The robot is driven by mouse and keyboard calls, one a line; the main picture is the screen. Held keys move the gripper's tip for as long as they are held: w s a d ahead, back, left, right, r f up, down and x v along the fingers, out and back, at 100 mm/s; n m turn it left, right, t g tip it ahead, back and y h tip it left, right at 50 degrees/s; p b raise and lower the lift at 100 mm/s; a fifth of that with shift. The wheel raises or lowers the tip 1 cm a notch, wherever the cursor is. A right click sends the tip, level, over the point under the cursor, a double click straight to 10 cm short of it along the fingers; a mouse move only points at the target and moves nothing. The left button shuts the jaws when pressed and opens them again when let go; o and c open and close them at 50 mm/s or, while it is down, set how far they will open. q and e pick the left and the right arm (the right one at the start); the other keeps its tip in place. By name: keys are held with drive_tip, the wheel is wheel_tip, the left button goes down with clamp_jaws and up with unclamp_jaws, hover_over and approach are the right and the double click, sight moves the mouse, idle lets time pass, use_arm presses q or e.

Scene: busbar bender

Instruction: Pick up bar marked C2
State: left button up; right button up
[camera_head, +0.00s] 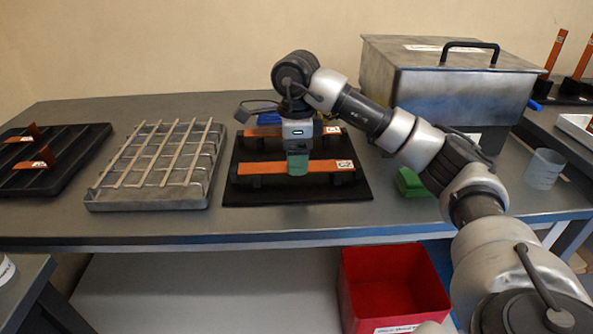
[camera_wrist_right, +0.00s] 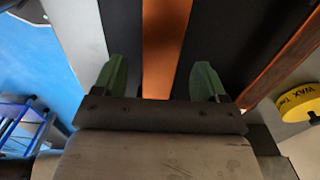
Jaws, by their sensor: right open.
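The bar marked C2 (camera_head: 262,168) is a flat copper-orange strip with a white label at its right end. It lies across supports on a black mat (camera_head: 300,194). My right gripper (camera_head: 298,166) points down at the middle of this bar, with green fingertips. In the right wrist view, the open fingers (camera_wrist_right: 160,82) stand on either side of an orange bar (camera_wrist_right: 166,40), with gaps between the fingers and the bar. A second labelled orange bar (camera_head: 332,131) lies behind C2, partly hidden by my gripper. My left gripper is not in view.
A metal rack (camera_head: 160,165) and a black tray (camera_head: 85,150) stand to the left. A green block (camera_head: 410,182), a clear cup (camera_head: 544,168) and a large metal box (camera_head: 450,95) are to the right. A red bin (camera_head: 392,285) sits below the table.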

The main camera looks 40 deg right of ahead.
drive_tip(key=shift+f, duration=0.65)
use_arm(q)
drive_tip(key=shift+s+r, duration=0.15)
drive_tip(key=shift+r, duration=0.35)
use_arm(e)
drive_tip(key=c, duration=1.3)
drive_tip(key=shift+r, duration=0.1)
